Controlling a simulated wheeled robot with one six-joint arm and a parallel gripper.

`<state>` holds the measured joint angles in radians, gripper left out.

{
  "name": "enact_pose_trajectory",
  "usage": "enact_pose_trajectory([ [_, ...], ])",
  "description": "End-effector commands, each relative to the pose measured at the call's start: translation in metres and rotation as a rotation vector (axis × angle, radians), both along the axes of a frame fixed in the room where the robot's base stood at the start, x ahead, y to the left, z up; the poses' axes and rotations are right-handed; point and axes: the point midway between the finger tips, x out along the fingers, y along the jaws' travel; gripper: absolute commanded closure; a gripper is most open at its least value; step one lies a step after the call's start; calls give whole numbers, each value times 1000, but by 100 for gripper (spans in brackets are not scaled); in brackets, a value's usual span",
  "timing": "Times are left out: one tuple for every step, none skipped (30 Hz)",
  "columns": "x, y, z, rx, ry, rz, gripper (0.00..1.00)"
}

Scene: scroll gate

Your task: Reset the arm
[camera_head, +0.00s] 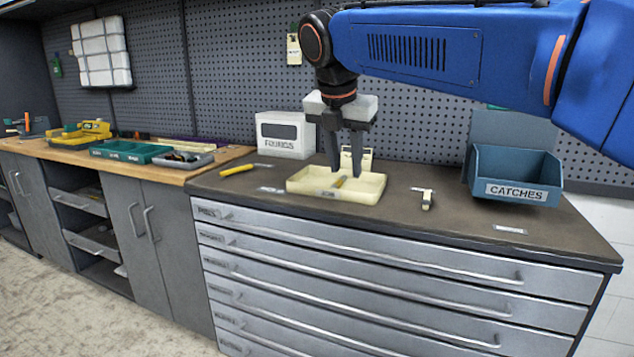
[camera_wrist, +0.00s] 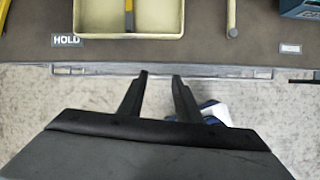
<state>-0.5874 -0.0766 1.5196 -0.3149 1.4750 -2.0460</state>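My gripper (camera_head: 346,160) hangs from my blue arm above the dark cabinet top, pointing down over the back of a cream tray (camera_head: 300,186). Its two dark fingers are apart with nothing between them. In the wrist view my gripper (camera_wrist: 160,76) also shows two separated fingers and an empty gap, with the floor behind. The cream tray (camera_wrist: 90,30) is at the top of that view. A thin item with a yellow part (camera_wrist: 129,14) lies in the tray.
A blue bin marked CATCHES (camera_head: 516,190) stands at the right. A small pale T-shaped piece (camera_head: 427,199) lies between it and the tray. A yellow item (camera_head: 237,170) lies left of the tray, and a white box (camera_head: 285,136) stands behind. The front right worktop is mostly clear.

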Motion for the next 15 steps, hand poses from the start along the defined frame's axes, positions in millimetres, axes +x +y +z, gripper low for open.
enact_pose_trajectory([
  [-3,-7,-2,14,-4,-30,69],
  [-5,-9,-3,22,-6,-48,69],
  [-7,-14,-5,35,-8,-76,69],
  [-9,-18,-7,45,-10,-99,69],
  [-11,-22,-9,56,-13,-122,69],
  [-13,-28,-11,72,-18,-156,69],
  [-16,-32,-14,83,-20,-184,69],
  [-18,-37,-16,96,-23,-213,69],
  [-22,-44,-20,114,-27,-254,69],
  [-25,-49,-22,129,-31,-285,69],
  [-28,-54,-25,146,-35,-320,69],
  [-33,-62,-30,168,-39,-371,69],
  [-38,-68,-34,185,-43,-414,69],
  [-42,-75,-37,207,-49,-459,69],
  [-49,-86,-44,237,-55,-528,69],
])
